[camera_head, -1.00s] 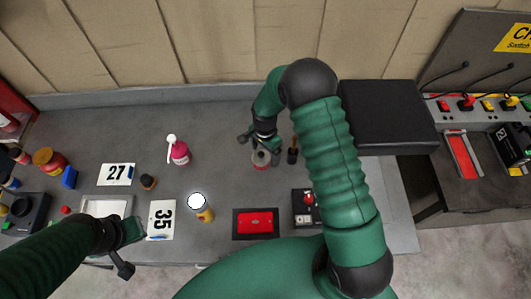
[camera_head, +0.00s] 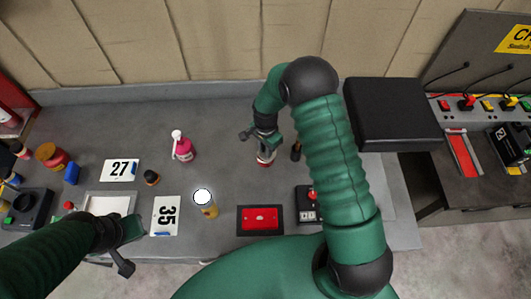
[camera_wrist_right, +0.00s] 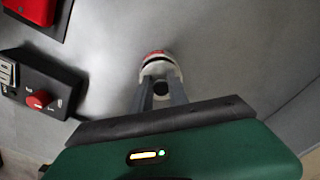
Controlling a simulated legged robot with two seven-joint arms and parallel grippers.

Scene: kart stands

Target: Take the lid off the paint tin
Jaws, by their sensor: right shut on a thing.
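The paint tin (camera_head: 265,161) is a small red tin with a pale top, standing at the back right of the grey bench. In the right wrist view it shows as a red and white round shape (camera_wrist_right: 156,57) at the fingertips. My right gripper (camera_head: 266,151) is over the tin from above. Its two fingers (camera_wrist_right: 160,86) are shut on the lid (camera_wrist_right: 148,70), with a dark round part between them. Whether the lid is still seated cannot be told. My left gripper (camera_head: 130,232) is over the front left of the bench, away from the tin; its jaw opening is unclear.
A dark-handled brush (camera_head: 296,151) stands close right of the tin. A control box (camera_head: 309,206) sits front right.

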